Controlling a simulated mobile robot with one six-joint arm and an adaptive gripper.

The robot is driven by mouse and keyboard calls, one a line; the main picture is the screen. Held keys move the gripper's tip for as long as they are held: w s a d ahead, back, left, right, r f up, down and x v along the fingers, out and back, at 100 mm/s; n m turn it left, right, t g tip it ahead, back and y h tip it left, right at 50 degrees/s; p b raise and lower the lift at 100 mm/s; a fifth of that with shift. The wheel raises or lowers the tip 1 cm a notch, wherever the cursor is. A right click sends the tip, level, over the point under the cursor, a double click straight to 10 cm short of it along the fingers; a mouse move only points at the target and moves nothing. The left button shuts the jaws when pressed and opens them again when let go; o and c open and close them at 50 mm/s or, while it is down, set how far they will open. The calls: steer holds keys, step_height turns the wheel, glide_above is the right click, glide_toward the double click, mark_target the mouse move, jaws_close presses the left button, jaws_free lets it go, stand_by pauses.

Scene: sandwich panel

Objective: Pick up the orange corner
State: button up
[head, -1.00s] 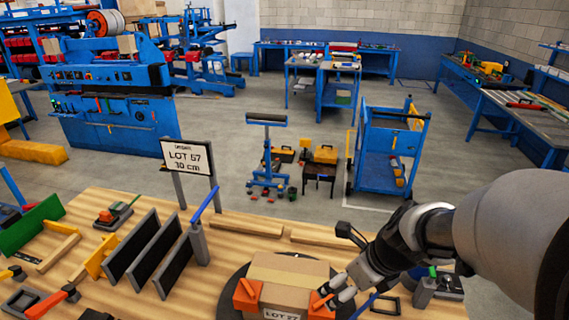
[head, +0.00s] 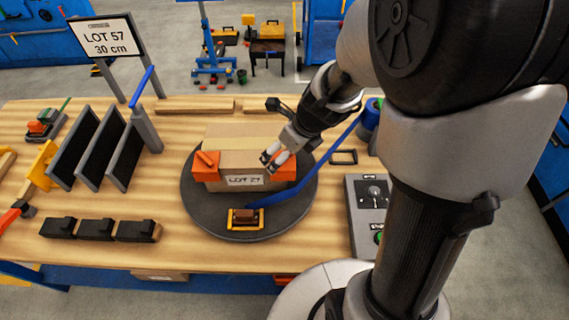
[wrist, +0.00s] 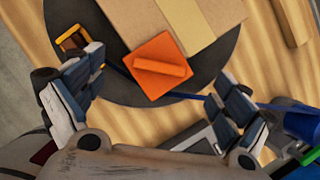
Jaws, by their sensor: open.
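A cardboard box (head: 228,185) with a "LOT 27" label sits on a dark round turntable (head: 210,217). One orange corner (head: 206,168) is on the box's left end. Another orange corner (head: 284,172) is on the right end, partly covered by my gripper (head: 272,161). In the wrist view an orange corner (wrist: 150,80) with a raised ridge lies on the box end (wrist: 135,18). My gripper (wrist: 155,88) is open, one finger to either side of that corner in the picture. I see no clear contact between the fingers and the corner.
A blue strap (head: 318,173) runs across the turntable beside the box. A yellow-framed buckle (head: 245,217) lies at the turntable's front. A control box (head: 370,200) stands to the right. Dark upright panels (head: 100,155) and black blocks (head: 97,229) are to the left.

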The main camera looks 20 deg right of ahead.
steer(key=b+x, duration=0.2)
steer(key=x, duration=0.2)
steer(key=shift+f, duration=0.15)
steer(key=shift+d, duration=0.1)
steer(key=c, duration=1)
step_height(320, 180, up, 19)
steer(key=p, duration=1)
steer(key=f+b, duration=0.4)
steer(key=f, duration=0.2)
steer(key=f+b, duration=0.4)
steer(key=f, duration=0.2)
steer(key=a+f+b, duration=0.1)
steer(key=f+b, duration=0.4)
steer(key=f, duration=0.1)
steer(key=shift+w+f, duration=0.1)
steer(key=shift+w, duration=0.05)
